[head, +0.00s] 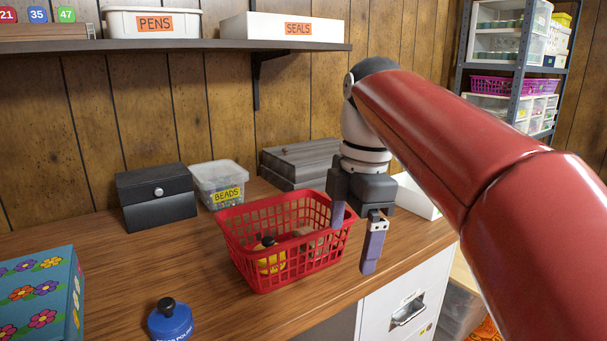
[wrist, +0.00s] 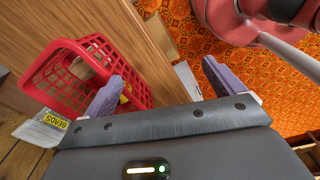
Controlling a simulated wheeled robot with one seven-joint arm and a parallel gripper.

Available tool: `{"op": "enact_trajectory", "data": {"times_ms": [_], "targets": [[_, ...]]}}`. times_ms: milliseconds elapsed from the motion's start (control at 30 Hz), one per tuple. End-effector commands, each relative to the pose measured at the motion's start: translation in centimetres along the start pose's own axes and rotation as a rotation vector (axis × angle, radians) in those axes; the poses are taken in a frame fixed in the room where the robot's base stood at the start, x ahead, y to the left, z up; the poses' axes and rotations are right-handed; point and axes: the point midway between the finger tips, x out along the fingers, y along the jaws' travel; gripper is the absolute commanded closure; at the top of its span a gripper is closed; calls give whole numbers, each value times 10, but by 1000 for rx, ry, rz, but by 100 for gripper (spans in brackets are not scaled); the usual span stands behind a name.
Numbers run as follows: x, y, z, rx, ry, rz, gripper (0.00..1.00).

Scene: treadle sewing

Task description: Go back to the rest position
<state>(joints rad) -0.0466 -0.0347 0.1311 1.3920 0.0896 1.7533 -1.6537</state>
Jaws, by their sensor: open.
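My gripper (head: 357,232) is open and empty. Its two purple-grey fingers point down at the right end of the red basket (head: 247,254) in the head view. The left finger overlaps the basket's far right corner in that view; I cannot tell whether they touch. In the wrist view my gripper (wrist: 162,88) has its fingers spread wide, with the red basket (wrist: 50,82) beside and below the left finger. A yellow item with a black top (head: 270,262) and a tan item lie inside the basket, partly hidden by its lattice wall.
On the wooden desk (head: 215,310) stand a blue bottle (head: 170,322), a flowered box (head: 40,295), a dark box (head: 155,197), a BEADS tub (head: 219,184) and a grey case (head: 310,163). A wall shelf (head: 180,47) hangs above. White drawers (head: 400,300) are below the desk's right edge.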

Motion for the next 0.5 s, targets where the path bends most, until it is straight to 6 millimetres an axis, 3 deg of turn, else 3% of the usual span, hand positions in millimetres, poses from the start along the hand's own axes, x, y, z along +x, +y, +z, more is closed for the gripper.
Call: {"op": "enact_trajectory", "data": {"times_ms": [267, 367, 500], "targets": [[28, -36, 13, 420, -28, 110, 6], [46, -57, 22, 654, -24, 181, 6], [88, -97, 36, 1075, 25, 307, 6]]}}
